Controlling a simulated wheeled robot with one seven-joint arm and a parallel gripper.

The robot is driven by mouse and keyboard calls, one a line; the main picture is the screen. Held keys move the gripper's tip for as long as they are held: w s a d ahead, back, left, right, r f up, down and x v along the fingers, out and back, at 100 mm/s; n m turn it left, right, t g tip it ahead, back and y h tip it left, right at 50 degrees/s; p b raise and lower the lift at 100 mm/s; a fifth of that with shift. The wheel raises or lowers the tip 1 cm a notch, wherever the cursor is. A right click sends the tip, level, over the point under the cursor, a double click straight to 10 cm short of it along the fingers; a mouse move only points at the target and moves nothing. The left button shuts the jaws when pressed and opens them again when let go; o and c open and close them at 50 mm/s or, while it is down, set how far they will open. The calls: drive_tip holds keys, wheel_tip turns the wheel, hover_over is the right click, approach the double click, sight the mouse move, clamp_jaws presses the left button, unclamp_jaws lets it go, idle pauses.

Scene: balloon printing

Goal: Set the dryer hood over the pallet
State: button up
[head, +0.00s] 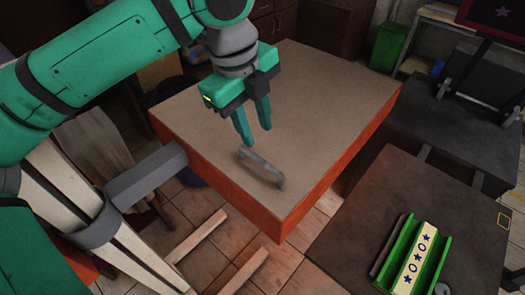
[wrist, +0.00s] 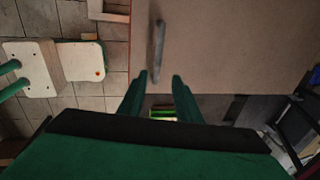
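My gripper (head: 257,137) is open and empty above the top, just behind the handle in the picture. In the wrist view the handle (wrist: 158,45) lies ahead of the gap between the fingertips (wrist: 159,76). A green channel-shaped holder (head: 434,248), perhaps the pallet, carries a cream strip with blue stars at lower right.
The holder sits on a dark table (head: 350,230) at the right, with another dark bench (head: 430,115) behind it. A green bin (head: 389,46) stands at the back.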

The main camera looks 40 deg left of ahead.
sight(261, 160)
drive_tip(key=x, duration=0.6)
drive_tip(key=a+x, duration=0.1)
drive_tip(key=x, duration=0.2)
drive_tip(key=shift+s+f, duration=0.3)
drive_tip(key=shift+w+d+f, duration=0.1)
drive_tip(key=shift+w+f, duration=0.05)
drive_tip(key=shift+f, duration=0.35)
drive_tip(key=shift+w, duration=0.1)
clamp_jaws()
